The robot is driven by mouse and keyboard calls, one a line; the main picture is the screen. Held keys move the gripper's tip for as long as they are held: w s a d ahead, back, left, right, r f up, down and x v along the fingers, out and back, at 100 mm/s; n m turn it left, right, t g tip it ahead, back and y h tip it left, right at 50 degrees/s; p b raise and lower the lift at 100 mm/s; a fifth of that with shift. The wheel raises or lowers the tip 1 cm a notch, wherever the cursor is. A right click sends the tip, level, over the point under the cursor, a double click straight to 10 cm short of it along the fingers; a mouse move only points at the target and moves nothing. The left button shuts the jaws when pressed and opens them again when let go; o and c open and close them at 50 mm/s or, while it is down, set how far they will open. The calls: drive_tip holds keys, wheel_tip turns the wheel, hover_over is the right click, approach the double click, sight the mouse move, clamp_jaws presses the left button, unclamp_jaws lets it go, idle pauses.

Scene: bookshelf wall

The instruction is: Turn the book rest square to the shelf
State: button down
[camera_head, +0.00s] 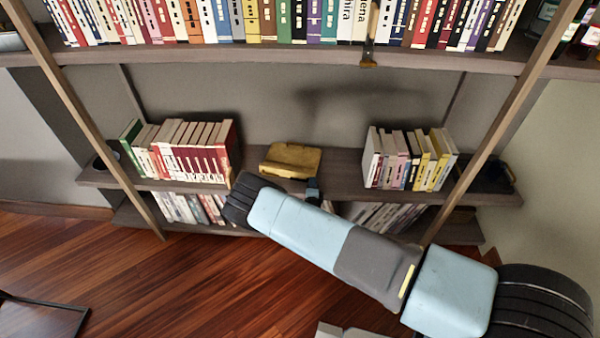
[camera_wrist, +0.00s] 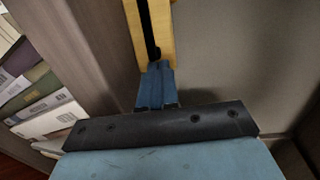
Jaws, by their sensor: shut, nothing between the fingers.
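The book rest (camera_head: 291,158) is a yellow wooden piece on the middle shelf, in the gap between two groups of books. In the head view its long edges slope slightly more than the shelf's front edge, with the right end a little nearer the front. In the wrist view part of it (camera_wrist: 165,30) shows at the top, with a dark slot along it. My gripper (camera_head: 313,184) is shut and empty at the rest's front right. In the wrist view its blue fingertips (camera_wrist: 158,70) are at the rest's near end; I cannot tell whether they touch.
Red and white books (camera_head: 185,150) stand left of the rest, and mixed books (camera_head: 410,158) stand to the right. A dark tray (camera_head: 487,178) sits at the shelf's right end. A full upper shelf (camera_head: 300,55) overhangs. More books (camera_head: 190,208) fill the bottom shelf.

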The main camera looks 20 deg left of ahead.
drive_tip(key=shift+x, duration=1.3)
drive_tip(key=shift+s+r, duration=0.15)
drive_tip(key=shift+s, duration=0.05)
drive_tip(key=shift+v, duration=1.85)
drive_tip(key=shift+f, duration=0.2)
